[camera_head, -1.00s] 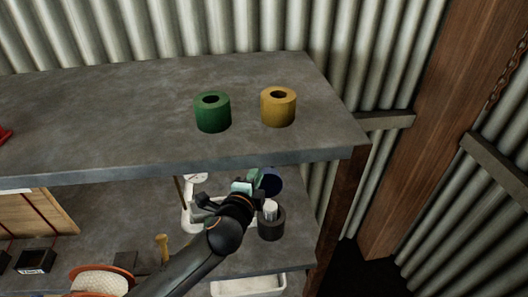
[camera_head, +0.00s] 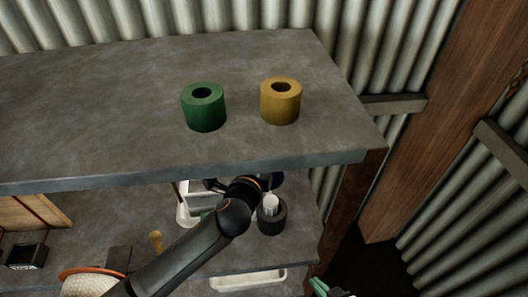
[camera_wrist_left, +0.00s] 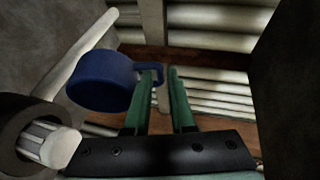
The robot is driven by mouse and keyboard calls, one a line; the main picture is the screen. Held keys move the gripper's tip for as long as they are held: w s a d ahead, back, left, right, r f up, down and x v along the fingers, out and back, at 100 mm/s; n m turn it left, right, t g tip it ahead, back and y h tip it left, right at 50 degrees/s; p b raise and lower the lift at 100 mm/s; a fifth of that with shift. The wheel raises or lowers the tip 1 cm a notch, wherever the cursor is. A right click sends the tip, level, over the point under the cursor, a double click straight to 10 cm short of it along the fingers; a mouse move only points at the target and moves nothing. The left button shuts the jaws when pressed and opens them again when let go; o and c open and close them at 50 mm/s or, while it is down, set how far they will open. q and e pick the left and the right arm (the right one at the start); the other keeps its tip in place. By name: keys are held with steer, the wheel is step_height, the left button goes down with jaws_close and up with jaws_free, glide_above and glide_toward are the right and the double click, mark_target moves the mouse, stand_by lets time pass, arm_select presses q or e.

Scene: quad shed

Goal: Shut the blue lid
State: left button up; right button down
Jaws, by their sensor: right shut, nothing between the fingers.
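A dark blue round piece (camera_wrist_left: 100,80) with a loop on its right side shows in the left wrist view; I take it for the blue lid. In the head view only a dark blue sliver (camera_head: 277,181) shows beside my left arm, under the upper shelf. My left gripper (camera_wrist_left: 163,72) is open and empty, its left fingertip close to the loop; I cannot tell whether they touch. In the head view this gripper is hidden behind its own wrist and the shelf. My right gripper (camera_head: 322,288) is shut and empty at the bottom edge.
A dark round holder (camera_head: 271,220) with a white ribbed piece (camera_head: 271,204) stands just right of my left arm. The upper shelf (camera_head: 120,110) overhangs it, bearing a green cylinder (camera_head: 204,107) and a yellow one (camera_head: 280,101). A white object (camera_head: 184,215) stands left.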

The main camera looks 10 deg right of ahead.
arm_select(q)
jaws_close()
stand_by(1.2)
